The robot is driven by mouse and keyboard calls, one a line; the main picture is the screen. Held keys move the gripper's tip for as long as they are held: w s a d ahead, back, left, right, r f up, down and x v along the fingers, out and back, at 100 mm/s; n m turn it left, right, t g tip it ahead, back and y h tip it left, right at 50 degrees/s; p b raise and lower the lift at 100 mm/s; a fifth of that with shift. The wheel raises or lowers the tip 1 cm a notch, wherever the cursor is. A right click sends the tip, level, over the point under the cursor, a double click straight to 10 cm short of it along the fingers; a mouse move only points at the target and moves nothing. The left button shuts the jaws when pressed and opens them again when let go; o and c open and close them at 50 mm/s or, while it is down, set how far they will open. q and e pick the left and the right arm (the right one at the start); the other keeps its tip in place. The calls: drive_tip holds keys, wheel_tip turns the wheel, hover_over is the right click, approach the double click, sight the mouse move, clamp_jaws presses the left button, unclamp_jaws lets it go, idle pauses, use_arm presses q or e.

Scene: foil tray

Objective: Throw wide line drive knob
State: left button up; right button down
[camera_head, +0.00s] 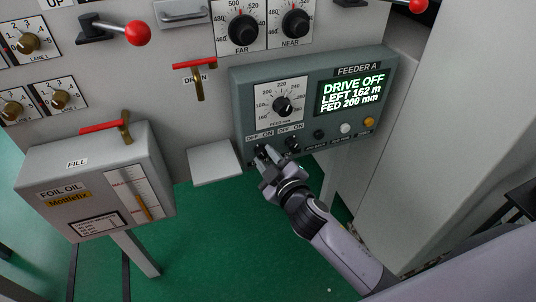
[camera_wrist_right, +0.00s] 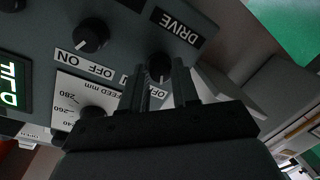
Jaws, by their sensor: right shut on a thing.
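The Feeder A box (camera_head: 240,90) is grey, with a lit screen (camera_head: 352,91) reading "DRIVE OFF, LEFT 162 m, FED 200 mm". The gripper largely hides the knob in the head view. My left gripper is not in view.
A second black OFF/ON knob (camera_head: 292,144) sits close to the right of the drive knob. A feed dial (camera_head: 282,106) is above. A grey foil oil box (camera_head: 90,160) stands at the left, and a pale plate (camera_head: 215,163) juts out nearby. Green floor lies below.

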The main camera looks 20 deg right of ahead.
drive_tip(key=shift+n, duration=0.4)
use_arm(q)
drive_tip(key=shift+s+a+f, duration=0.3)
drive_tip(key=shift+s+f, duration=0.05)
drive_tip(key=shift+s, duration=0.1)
use_arm(e)
drive_tip(key=c, duration=0.8)
unclamp_jaws()
drive_tip(key=shift+c, duration=0.2)
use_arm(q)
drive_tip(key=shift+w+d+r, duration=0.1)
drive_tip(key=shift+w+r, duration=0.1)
use_arm(e)
drive_tip(key=shift+s, duration=0.1)
drive_tip(key=shift+s+r, duration=0.1)
drive_tip(key=shift+s, duration=0.15)
use_arm(q)
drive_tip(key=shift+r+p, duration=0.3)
drive_tip(key=shift+p, duration=0.25)
use_arm(e)
drive_tip(key=s, duration=0.6)
drive_tip(key=shift+s+d+r, duration=0.2)
drive_tip(key=shift+d+r, duration=0.1)
drive_tip(key=shift+r, duration=0.1)
